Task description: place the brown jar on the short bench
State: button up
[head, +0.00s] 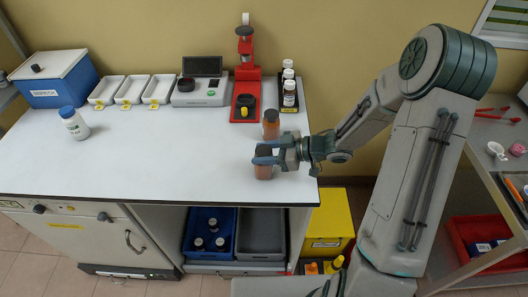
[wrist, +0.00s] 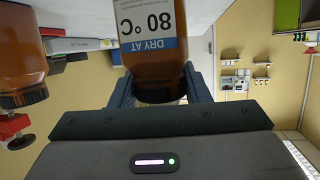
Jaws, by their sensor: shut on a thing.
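A brown jar (head: 263,168) with a dark lid is between the fingers of my gripper (head: 266,156), at the front right of the white-topped bench (head: 180,160). My gripper is shut on it. The jar looks upright and at or just above the bench top; I cannot tell if it touches. In the wrist view the held jar (wrist: 152,75) shows a white and blue label reading "DRY AT 80 °C", upside down in the picture. A second brown jar (head: 271,125) stands just behind it and also shows in the wrist view (wrist: 20,60).
A red press (head: 245,75), white-capped bottles (head: 289,92), a grey instrument (head: 201,92), white trays (head: 131,90) and a blue box (head: 58,80) line the back. A grey bench (head: 485,150) is at right. The bench's middle is clear.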

jog(key=shift+f, duration=0.15)
jog(key=o, duration=1.1)
